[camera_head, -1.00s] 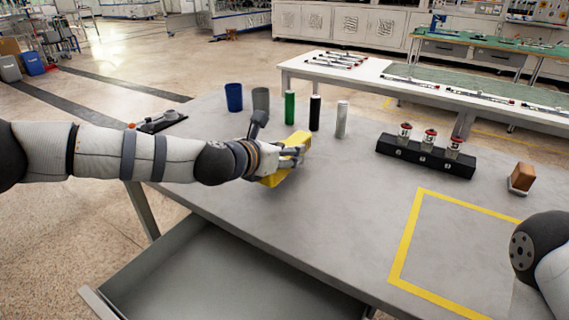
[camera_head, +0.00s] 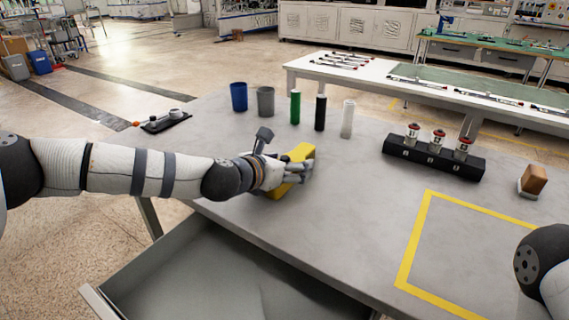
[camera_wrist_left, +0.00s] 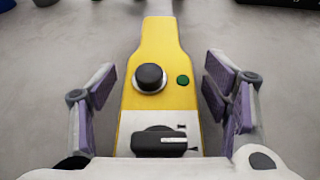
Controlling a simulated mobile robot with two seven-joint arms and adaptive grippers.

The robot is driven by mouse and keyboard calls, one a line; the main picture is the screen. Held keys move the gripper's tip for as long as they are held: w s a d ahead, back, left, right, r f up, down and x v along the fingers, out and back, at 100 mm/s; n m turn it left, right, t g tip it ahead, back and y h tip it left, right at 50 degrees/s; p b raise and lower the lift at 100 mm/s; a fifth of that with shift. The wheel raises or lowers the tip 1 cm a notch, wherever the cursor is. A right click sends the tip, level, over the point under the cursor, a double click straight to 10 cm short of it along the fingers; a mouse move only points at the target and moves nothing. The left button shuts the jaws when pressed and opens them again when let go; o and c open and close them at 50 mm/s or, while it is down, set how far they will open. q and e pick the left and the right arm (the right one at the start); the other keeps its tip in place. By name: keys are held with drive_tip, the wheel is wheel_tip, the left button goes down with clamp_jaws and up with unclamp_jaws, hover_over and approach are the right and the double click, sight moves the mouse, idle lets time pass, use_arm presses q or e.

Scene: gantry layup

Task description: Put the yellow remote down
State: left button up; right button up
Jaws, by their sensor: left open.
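The yellow remote (camera_head: 298,154) is on the grey table at the left side, in front of the row of cups and cylinders. The left wrist view shows its yellow face (camera_wrist_left: 160,95), with a black knob, a green button and a dark switch. My left gripper (camera_head: 290,171) is around the remote. In the left wrist view its purple-padded fingers (camera_wrist_left: 170,95) stand apart on both sides, with a gap to the remote on each side. The gripper hides part of the remote in the head view. My right gripper is out of view; only part of the right arm shows.
A blue cup (camera_head: 239,97), a grey cup (camera_head: 266,102) and green (camera_head: 295,107), black (camera_head: 320,112) and white (camera_head: 347,119) cylinders stand behind the remote. A black rack (camera_head: 432,158) holds jars. A yellow-taped area (camera_head: 421,235) is empty. An open drawer (camera_head: 215,275) is below the front edge.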

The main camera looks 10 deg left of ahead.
use_arm(q)
drive_tip(key=shift+s+a+r, duration=0.1)
drive_tip(key=shift+s+r, duration=0.05)
drive_tip(key=shift+r, duration=0.3)
drive_tip(key=p+v, duration=0.1)
drive_tip(key=v, duration=0.9)
drive_tip(key=shift+s+a+r+p, duration=0.1)
drive_tip(key=shift+s+a+p, duration=0.05)
drive_tip(key=shift+s+p, duration=0.2)
drive_tip(key=shift+s+a, duration=0.1)
drive_tip(key=shift+s, duration=0.3)
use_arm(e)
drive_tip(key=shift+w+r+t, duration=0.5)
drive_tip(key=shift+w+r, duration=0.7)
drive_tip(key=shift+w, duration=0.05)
